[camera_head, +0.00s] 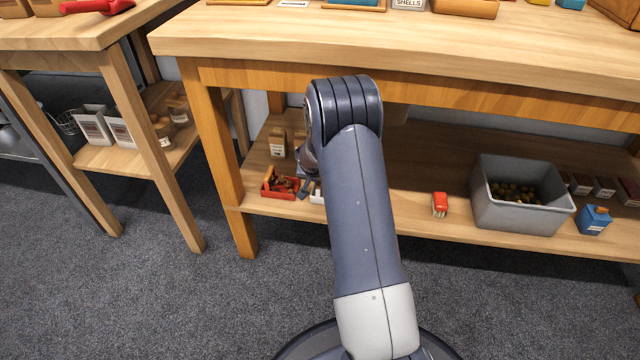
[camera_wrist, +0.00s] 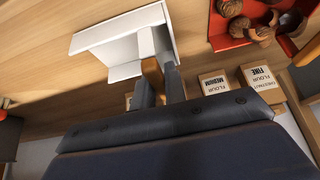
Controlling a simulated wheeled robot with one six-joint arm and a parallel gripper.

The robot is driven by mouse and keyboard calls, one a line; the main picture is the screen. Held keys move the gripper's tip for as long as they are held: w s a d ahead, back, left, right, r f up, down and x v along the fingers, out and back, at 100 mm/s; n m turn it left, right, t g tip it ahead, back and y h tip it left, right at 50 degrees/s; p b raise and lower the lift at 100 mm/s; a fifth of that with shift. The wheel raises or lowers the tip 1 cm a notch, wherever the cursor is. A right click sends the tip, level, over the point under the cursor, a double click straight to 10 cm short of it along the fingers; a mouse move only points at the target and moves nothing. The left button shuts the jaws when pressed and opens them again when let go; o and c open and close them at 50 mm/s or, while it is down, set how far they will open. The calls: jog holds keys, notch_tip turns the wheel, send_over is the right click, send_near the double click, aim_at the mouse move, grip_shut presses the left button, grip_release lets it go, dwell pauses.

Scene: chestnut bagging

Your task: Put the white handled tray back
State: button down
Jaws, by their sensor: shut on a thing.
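The white handled tray (camera_wrist: 115,38) is in the upper middle of the wrist view, over the wooden lower shelf. My gripper (camera_wrist: 158,78) is shut on it at its near side. I cannot tell whether the tray rests on the shelf or hangs just above it. In the head view only a small white piece of the tray (camera_head: 318,193) shows, to the left of my arm. My gripper (camera_head: 304,186) is mostly hidden there by the arm.
A red tray (camera_head: 283,194) with brown items lies just left of the white tray. Paper flour bags (camera_wrist: 262,78) stand close to my gripper. A red packet (camera_head: 440,204), a grey bin (camera_head: 520,212) and a blue box (camera_head: 593,220) stand rightward. The tabletop (camera_head: 420,55) overhangs the shelf.

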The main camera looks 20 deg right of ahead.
jog(key=shift+f, duration=0.25)
jog(key=c, duration=1.5)
grip_release()
jog(key=shift+o, duration=0.2)
jog(key=shift+r, duration=0.1)
jog(key=shift+r+p, duration=0.3)
jog(key=shift+r, duration=0.2)
jog(key=p+v, duration=0.3)
jog(key=v, duration=0.8)
jog(key=shift+s, duration=0.2)
jog(key=shift+a+r, duration=0.1)
jog(key=shift+a, duration=0.05)
